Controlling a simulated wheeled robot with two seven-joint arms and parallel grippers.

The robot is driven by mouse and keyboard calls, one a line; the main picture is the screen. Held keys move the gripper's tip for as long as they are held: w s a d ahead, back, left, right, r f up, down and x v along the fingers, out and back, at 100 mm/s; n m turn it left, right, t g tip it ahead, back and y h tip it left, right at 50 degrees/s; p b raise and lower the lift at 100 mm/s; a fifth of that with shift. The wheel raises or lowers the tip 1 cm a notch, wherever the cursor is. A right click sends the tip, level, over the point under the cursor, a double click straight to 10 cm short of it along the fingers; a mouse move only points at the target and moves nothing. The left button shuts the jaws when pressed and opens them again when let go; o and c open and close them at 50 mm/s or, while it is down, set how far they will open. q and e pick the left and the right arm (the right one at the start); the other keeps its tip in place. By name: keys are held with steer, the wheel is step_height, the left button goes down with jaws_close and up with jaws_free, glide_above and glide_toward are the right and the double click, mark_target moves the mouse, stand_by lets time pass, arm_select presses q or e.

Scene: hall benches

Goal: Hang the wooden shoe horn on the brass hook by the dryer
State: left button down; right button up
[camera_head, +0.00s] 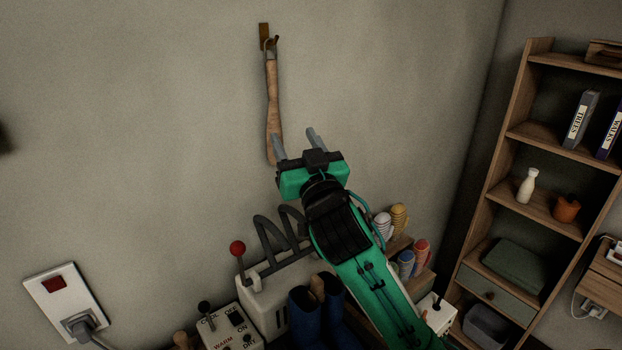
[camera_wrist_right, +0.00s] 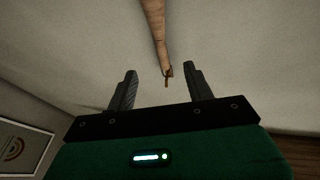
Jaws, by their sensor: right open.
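The wooden shoe horn (camera_head: 272,95) hangs upright against the wall, its loop on the brass hook (camera_head: 265,38). It also shows in the right wrist view (camera_wrist_right: 154,25), with the hook (camera_wrist_right: 168,74) at its far end. My right gripper (camera_head: 297,138) is open and empty, its fingers pointing up near the lower end of the shoe horn. The shoe horn is apart from the fingers or just beside one; I cannot tell exactly. The dryer (camera_head: 262,302), a pale box with dark looped tubes, stands below, partly hidden by my right arm. My left gripper is out of view.
Blue boots (camera_head: 304,312) stand beside the dryer. A control box (camera_head: 232,330) with words and a red-knobbed lever (camera_head: 238,249) are near it. A wall socket (camera_head: 65,300) with a plug is at the left, a shelf unit (camera_head: 500,150) at the right. The wall around the hook is clear.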

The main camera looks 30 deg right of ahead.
arm_select(q)
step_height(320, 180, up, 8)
steer(key=p, duration=0.8)
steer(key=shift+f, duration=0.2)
arm_select(e)
steer(key=v, duration=0.9)
steer(key=shift+s, duration=0.25)
steer(key=shift+f, duration=0.15)
